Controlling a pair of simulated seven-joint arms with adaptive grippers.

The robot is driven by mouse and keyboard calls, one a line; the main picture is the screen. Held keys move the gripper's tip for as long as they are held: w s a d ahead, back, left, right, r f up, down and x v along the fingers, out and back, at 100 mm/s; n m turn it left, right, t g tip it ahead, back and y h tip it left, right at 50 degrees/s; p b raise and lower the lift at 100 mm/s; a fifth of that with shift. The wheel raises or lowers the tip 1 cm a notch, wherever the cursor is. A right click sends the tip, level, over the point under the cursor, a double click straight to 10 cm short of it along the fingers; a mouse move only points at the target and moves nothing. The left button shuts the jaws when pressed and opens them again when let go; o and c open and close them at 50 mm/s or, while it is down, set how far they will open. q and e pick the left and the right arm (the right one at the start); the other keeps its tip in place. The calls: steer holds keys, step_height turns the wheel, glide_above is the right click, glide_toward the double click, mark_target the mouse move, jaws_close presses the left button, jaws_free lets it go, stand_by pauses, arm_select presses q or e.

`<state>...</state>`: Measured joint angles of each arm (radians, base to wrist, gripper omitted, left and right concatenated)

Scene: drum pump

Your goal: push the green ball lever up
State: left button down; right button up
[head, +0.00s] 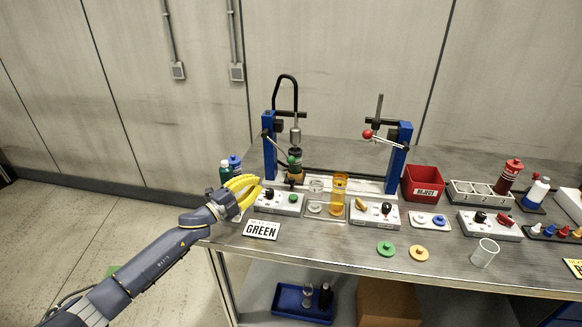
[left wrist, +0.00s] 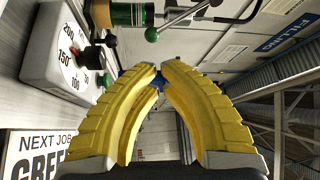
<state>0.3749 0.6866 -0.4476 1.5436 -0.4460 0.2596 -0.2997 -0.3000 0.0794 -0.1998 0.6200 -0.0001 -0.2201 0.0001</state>
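The green ball (head: 291,160) of the lever sits low on the left blue press stand (head: 269,145), in front of its dark and brass cylinder. In the left wrist view the green ball (left wrist: 152,34) is at the upper middle, on a thin metal rod running to the right. My left gripper (head: 260,183) has yellow fingers whose tips come together with nothing held between them. It is left of and below the ball, apart from it. In the left wrist view the fingertips (left wrist: 160,68) show just below the ball. My right gripper is not in view.
A dial box (head: 279,203) and the GREEN sign (head: 261,230) are close by my gripper. Green and blue bottles (head: 224,168) stand behind it. The right stand has a red ball lever (head: 367,134). A red REJECT bin (head: 423,184) is further right.

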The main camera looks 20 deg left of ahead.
mark_target(293, 162)
arm_select(q)
steer(key=shift+s+d+f, duration=0.25)
steer(key=shift+d+f, duration=0.2)
steer(key=shift+f, duration=0.2)
steer(key=shift+w, duration=0.15)
steer(key=x, duration=1.3)
steer(key=shift+w+d, duration=0.3)
steer(key=shift+d, duration=0.05)
steer(key=shift+r, duration=0.1)
steer(key=shift+d+r+n, duration=0.25)
steer(key=shift+d+n, duration=0.1)
steer(key=shift+n, duration=0.15)
steer(key=shift+r, duration=0.1)
